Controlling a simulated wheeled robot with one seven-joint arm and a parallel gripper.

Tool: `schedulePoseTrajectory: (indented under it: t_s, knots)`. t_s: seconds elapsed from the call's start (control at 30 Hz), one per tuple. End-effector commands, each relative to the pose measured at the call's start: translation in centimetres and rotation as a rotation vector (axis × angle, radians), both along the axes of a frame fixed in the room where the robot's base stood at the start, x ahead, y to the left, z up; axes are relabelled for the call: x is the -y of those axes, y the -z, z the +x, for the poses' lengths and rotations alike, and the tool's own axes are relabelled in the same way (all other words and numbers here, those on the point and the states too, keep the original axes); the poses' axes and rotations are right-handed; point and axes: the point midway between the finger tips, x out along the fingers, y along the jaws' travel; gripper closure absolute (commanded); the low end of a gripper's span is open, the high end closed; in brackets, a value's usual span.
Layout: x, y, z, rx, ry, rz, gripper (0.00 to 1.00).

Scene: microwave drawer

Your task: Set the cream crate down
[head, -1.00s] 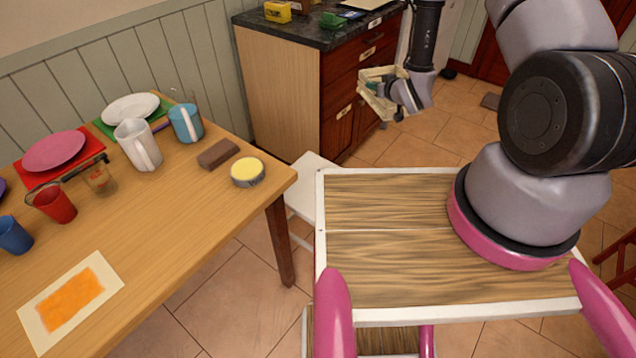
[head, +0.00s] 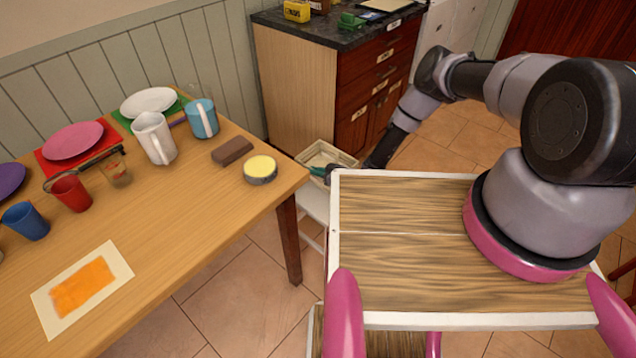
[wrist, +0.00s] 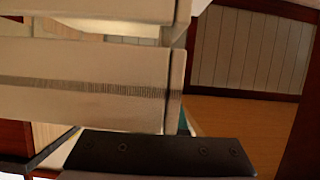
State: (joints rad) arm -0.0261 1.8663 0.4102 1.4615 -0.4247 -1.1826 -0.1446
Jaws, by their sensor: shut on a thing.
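The cream crate (head: 345,158), a slatted open box, is in the head view beyond the far left corner of my wooden tray top, close to the table's right end. My gripper (head: 322,170) is shut on the crate's near side, and the arm reaches down to it from the right. A white seat (head: 314,203) shows just below the crate; I cannot tell whether the crate touches it. In the wrist view the crate's pale slats (wrist: 80,85) fill the left and middle, right by the dark gripper body (wrist: 160,155). The fingertips are mostly hidden.
The wooden table (head: 185,235) at left holds plates, mugs, cups, a brown block (head: 232,151) and a yellow-topped tin (head: 260,169) near its right edge. A drawer cabinet (head: 345,80) stands behind the crate. Tiled floor (head: 240,290) is open in front of the table.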

Motion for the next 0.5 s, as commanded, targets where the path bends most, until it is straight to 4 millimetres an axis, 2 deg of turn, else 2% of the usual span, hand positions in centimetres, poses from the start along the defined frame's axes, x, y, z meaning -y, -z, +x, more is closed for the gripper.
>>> schedulePoseTrajectory:
  t_s: [0.4, 0.5]
  knots:
    - [0.0, 5.2, 0.0, 0.003, -0.001, 0.0, 1.0]
    - [0.0, 5.7, 0.1, 0.003, -0.001, 0.0, 1.0]
